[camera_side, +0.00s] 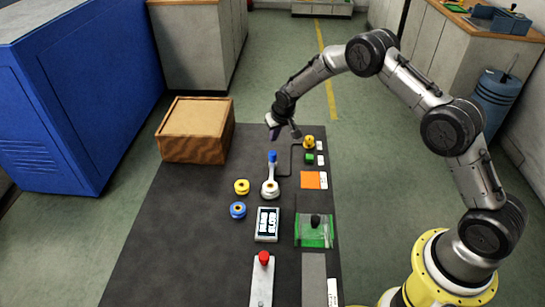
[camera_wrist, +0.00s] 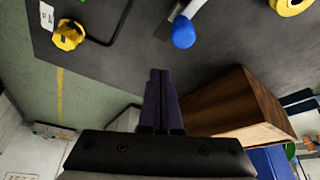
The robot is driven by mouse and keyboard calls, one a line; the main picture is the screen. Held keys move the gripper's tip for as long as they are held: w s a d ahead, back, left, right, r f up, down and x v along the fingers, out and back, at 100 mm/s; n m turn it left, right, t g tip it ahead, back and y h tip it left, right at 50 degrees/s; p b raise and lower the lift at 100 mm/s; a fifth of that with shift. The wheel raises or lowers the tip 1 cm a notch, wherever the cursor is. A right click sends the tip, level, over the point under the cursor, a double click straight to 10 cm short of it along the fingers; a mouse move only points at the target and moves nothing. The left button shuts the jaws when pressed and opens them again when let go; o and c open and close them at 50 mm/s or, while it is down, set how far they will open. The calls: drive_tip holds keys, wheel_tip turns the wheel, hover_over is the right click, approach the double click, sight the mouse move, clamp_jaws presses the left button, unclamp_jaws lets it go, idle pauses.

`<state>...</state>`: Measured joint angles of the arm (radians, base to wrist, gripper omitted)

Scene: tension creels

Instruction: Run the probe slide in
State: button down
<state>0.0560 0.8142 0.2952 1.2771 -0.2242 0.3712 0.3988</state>
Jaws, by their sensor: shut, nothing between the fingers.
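I cannot tell for sure which part is the probe slide. A green plate with a black knob (camera_side: 314,231) lies on the right side of the dark bench. A pale plate with a red knob (camera_side: 263,258) lies at the near edge of the view. My gripper (camera_side: 272,131) is shut and empty above the far part of the bench, apart from both plates. Its closed fingers (camera_wrist: 160,78) point past a blue-tipped lever, which shows in the wrist view (camera_wrist: 183,33).
The lever (camera_side: 270,187) stands on a round white base mid-bench. A wooden box (camera_side: 195,130) sits at the far left. A yellow knob (camera_side: 309,141), a green button (camera_side: 309,159), an orange square (camera_side: 311,180), two spools (camera_side: 242,186) and a display (camera_side: 267,224) share the bench. Its left side is clear.

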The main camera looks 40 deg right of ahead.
drive_tip(key=shift+r, duration=1.75)
drive_tip(key=s+a+r+t, duration=0.1)
drive_tip(key=s+r+t, duration=0.1)
drive_tip(key=r, duration=1)
drive_tip(key=s+a+r+t, duration=0.1)
drive_tip(key=r, duration=1)
drive_tip(key=s+r+t, duration=0.1)
drive_tip(key=s+r, duration=0.8)
drive_tip(key=s, duration=0.1)
drive_tip(key=s+a+n, duration=0.2)
drive_tip(key=s+a, duration=0.1)
drive_tip(key=s, duration=2.1)
drive_tip(key=s+f+n+g+y, duration=0.1)
drive_tip(key=s+f+g, duration=0.1)
drive_tip(key=s+f, duration=0.5)
drive_tip(key=shift+s+g, duration=0.4)
drive_tip(key=shift+s, duration=0.15)
